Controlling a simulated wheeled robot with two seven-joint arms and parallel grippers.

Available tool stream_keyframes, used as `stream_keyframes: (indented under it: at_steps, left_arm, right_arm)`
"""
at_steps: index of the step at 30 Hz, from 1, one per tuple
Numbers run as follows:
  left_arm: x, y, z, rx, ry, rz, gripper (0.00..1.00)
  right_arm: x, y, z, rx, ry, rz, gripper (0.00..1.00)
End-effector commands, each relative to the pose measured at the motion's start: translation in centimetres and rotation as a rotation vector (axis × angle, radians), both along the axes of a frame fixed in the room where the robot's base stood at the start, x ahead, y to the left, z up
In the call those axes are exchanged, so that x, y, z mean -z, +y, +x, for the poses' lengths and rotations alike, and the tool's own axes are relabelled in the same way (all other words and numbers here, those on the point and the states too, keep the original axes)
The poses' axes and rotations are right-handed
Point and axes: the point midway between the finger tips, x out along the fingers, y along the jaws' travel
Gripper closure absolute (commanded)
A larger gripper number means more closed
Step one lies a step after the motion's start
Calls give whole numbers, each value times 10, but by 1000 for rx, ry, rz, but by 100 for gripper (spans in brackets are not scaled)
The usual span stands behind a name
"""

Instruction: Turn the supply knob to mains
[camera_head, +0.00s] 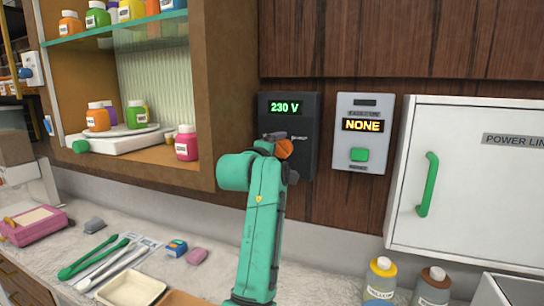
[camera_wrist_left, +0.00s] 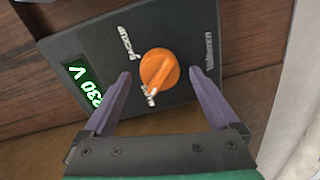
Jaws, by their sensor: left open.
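The orange supply knob (camera_head: 285,148) sits on a black panel (camera_head: 306,120) whose green display reads 230 V. A pale mark on the knob points toward the lower label. My left gripper (camera_wrist_left: 160,74) is open, its two purple fingers on either side of the knob with gaps showing. In the head view my green left arm partly covers the knob and panel. My right gripper is not in view.
A grey box (camera_head: 361,112) reading NONE, with a green button (camera_head: 359,154), is right of the panel. A white cabinet (camera_head: 470,190) with a green handle is further right. A wooden shelf unit (camera_head: 227,80) with jars stands close left. Tongs (camera_head: 95,257) lie on the counter below.

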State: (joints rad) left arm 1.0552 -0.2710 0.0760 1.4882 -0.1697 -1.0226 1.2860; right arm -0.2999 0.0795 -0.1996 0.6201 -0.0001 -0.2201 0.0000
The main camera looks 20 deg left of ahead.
Motion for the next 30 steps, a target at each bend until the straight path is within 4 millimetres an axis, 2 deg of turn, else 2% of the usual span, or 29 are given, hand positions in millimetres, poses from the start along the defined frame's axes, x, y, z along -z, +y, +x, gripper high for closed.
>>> stream_keyframes:
  at_steps: [5,9,15,20,30]
  left_arm:
    - [4,2,-34,0,-6,-3,6]
    - [2,5,-77,0,-7,-4,6]
    - [-4,9,-126,0,-3,-2,6]
    - [-7,10,-140,1,0,-2,6]
    - [-7,10,-140,0,2,-2,6]
  right_arm:
    - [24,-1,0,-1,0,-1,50]
    - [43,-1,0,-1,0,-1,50]
    - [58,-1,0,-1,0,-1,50]
    - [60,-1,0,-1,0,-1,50]
    - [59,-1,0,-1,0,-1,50]
